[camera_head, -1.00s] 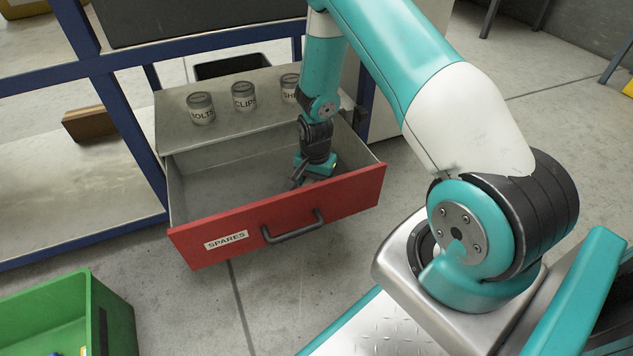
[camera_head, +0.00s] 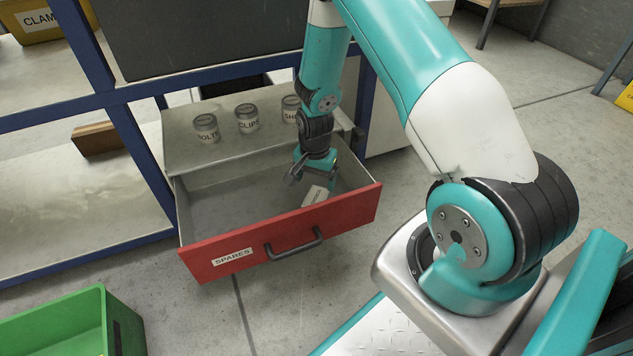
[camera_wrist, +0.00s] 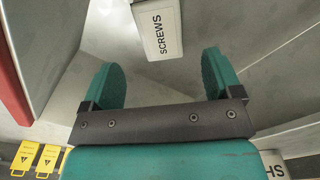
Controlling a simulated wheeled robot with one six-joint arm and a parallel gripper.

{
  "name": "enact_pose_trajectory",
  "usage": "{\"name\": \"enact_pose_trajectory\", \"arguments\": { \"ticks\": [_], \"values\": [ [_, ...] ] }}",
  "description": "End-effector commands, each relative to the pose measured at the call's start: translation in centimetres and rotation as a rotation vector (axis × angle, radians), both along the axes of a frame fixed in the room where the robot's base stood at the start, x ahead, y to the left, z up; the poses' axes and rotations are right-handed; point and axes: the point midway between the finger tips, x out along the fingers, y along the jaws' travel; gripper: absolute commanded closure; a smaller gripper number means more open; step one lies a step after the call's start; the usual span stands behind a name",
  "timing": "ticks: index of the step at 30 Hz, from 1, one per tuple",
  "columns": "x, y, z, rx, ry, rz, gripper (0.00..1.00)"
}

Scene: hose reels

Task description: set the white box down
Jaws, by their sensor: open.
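The white box (camera_head: 315,195) lies in the right part of the open red-fronted drawer (camera_head: 283,241). In the wrist view the white box (camera_wrist: 157,28) shows a label reading SCREWS. My gripper (camera_head: 313,177) is above the drawer floor, just above and beside the box. In the wrist view my gripper's fingers (camera_wrist: 162,72) are spread wide with nothing between them, and the box is beyond their tips, apart from them. The drawer front carries a SPARES label and a dark handle.
Jars labelled BOLTS (camera_head: 206,128) and CLIPS (camera_head: 247,118), and a partly hidden one (camera_head: 291,108), stand on the cabinet top behind the drawer. A blue-framed shelf (camera_head: 88,190) is at left. A green crate (camera_head: 60,318) stands front left. The drawer's left part is empty.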

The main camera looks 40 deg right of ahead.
Motion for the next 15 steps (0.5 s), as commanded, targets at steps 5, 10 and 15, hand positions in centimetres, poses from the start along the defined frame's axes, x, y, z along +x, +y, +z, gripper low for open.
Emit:
{"name": "enact_pose_trajectory", "arguments": {
  "ticks": [5,10,15],
  "values": [
    [0.0,0.0,3.2,0.0,0.001,0.0,0.15],
    [0.2,0.7,5.1,0.008,-0.009,0.033,0.15],
    [0.5,5.7,12.2,0.07,-0.059,0.267,0.15]
  ]
}}
